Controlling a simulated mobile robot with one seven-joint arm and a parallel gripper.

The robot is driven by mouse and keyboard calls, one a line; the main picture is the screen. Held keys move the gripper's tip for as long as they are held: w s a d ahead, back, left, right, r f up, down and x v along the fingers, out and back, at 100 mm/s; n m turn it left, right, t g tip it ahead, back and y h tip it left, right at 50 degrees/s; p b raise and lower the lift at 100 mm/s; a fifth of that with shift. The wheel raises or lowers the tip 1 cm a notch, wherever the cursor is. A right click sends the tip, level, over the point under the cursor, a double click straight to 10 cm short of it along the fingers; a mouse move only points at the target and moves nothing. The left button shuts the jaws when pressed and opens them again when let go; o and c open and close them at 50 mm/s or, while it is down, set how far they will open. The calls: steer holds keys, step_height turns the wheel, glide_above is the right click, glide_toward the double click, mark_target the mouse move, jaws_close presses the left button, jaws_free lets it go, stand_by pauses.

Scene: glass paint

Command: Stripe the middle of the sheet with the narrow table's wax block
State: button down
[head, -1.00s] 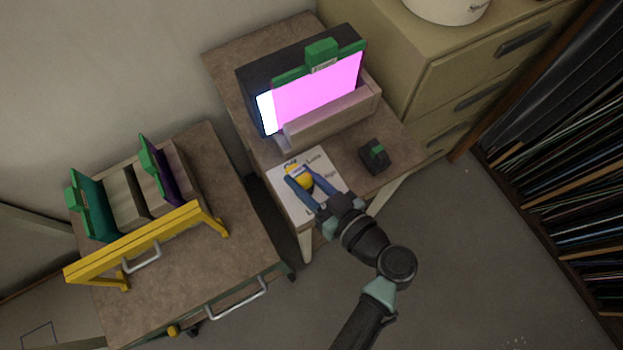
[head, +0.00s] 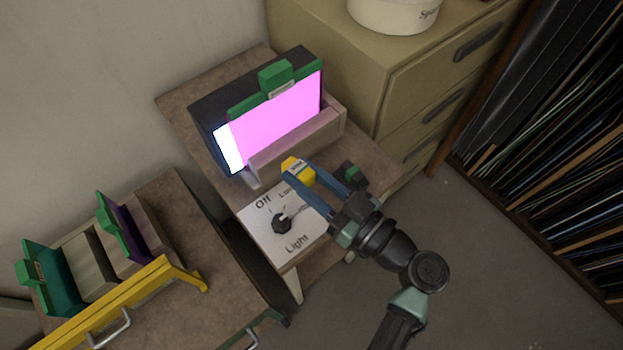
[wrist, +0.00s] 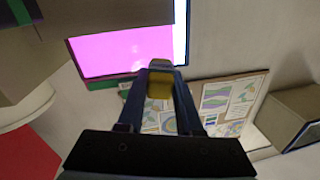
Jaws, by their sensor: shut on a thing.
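My gripper (head: 304,180) is shut on a yellow wax block (head: 297,168) with a pale label, held above the narrow table (head: 185,93). In the wrist view the yellow block (wrist: 160,90) sits between the two blue fingers. The sheet (head: 275,119) glows pink with a white strip at its left end. It stands upright in a pale wooden holder, against a dark box, with a green clamp (head: 275,75) on its top edge. The block is in front of the sheet and appears apart from it. The wrist view also shows the sheet (wrist: 120,55), partly covered by the holder.
A light switch panel (head: 262,222) with a dark knob lies at the narrow table's front. A small black and green block (head: 352,173) is partly hidden behind my gripper. Left is another table with a yellow rail (head: 110,310). Drawers (head: 440,80) stand behind right.

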mark_target(256, 128)
stand_by(0.3)
steer(key=shift+w+a+f+b, duration=0.2)
steer(key=shift+w+a+b, duration=0.15)
steer(key=shift+b, duration=0.05)
steer(key=shift+w+a+m+t+h+b, duration=0.45)
steer(key=shift+w+a+t+b, duration=0.3)
steer(key=shift+w+a+b, duration=0.3)
steer(key=shift+w+a+m+t+h+b, duration=0.35)
steer(key=shift+w+a+m+t+b, duration=0.2)
steer(key=shift+w+a+t+b, duration=0.45)
steer(key=shift+w+d+g, duration=0.1)
steer(key=shift+w+g, duration=0.05)
steer(key=shift+g, duration=0.1)
steer(key=shift+b+x, duration=0.75)
steer(key=shift+x, duration=0.35)
steer(key=shift+d+f, duration=0.1)
steer(key=shift+f, duration=0.05)
